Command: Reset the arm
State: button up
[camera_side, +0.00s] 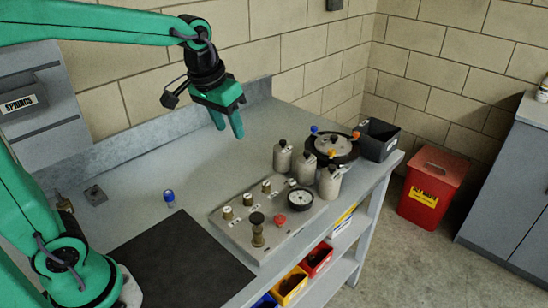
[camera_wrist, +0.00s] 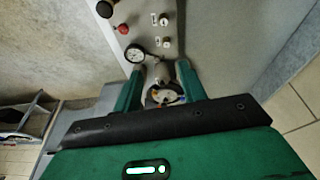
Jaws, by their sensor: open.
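My green gripper (camera_side: 230,124) hangs above the back of the grey workbench, fingers pointing down and apart, with nothing between them. The arm reaches in from the left side of the side view, bent downward at the wrist. The gripper is clear of the bench top and touches nothing that I can see.
A panel (camera_side: 235,218) with knobs, a red button (camera_side: 280,221) and a gauge (camera_side: 300,199) sits on the bench. Grey cylinders and a round device (camera_side: 335,147) stand behind it. A black bin (camera_side: 379,140) is at the far end. A blue-topped piece (camera_side: 169,198) stands near a black mat (camera_side: 180,262).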

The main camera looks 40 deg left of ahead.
jog(key=s+a+f+t, duration=0.1)
jog(key=s+t, duration=0.1)
jog(key=s, duration=1.2)
jog(key=shift+s+f+m, duration=0.3)
jog(key=shift+f+m, duration=0.05)
jog(key=shift+m, duration=0.05)
